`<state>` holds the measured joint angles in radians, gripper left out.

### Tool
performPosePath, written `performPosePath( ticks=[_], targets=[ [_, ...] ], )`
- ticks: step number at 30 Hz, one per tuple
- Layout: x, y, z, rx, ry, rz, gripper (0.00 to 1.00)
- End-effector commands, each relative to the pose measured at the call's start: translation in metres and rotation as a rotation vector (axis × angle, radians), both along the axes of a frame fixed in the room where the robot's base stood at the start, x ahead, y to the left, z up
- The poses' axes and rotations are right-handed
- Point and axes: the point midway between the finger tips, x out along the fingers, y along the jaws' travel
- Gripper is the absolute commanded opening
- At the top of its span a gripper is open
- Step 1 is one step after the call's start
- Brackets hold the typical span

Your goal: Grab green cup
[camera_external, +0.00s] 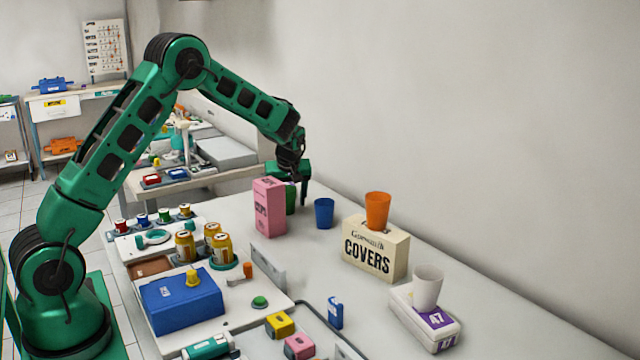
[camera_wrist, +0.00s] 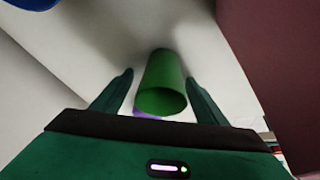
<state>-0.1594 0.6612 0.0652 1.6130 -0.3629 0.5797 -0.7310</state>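The green cup (camera_external: 291,199) stands on the counter, partly hidden behind the pink box in the external view. In the wrist view the green cup (camera_wrist: 161,88) is between my two fingers, with a gap on each side. My gripper (camera_external: 300,190) points down at the cup from above. The gripper also shows in the wrist view (camera_wrist: 158,85) with its fingers spread apart and not touching the cup.
The pink box (camera_external: 269,208) stands close beside the cup. A blue cup (camera_external: 324,213) is just to the right. An orange cup (camera_external: 377,211) sits on the COVERS box (camera_external: 375,248). A white cup (camera_external: 427,287) stands on a small box. The wall runs close behind.

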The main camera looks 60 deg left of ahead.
Motion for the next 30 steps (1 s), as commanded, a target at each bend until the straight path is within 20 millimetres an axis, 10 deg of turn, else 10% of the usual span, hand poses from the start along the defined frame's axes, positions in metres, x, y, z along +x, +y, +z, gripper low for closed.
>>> performPosePath(
  ticks=[6, 19, 30],
  targets=[
    [0.0, 0.0, 0.0, 0.0, 0.0, 0.0, 0.24],
    [0.0, 0.0, 0.008, 0.001, -0.002, 0.0, 0.24],
    [-0.016, 0.018, 0.056, 0.001, -0.003, 0.005, 0.24]
  ],
)
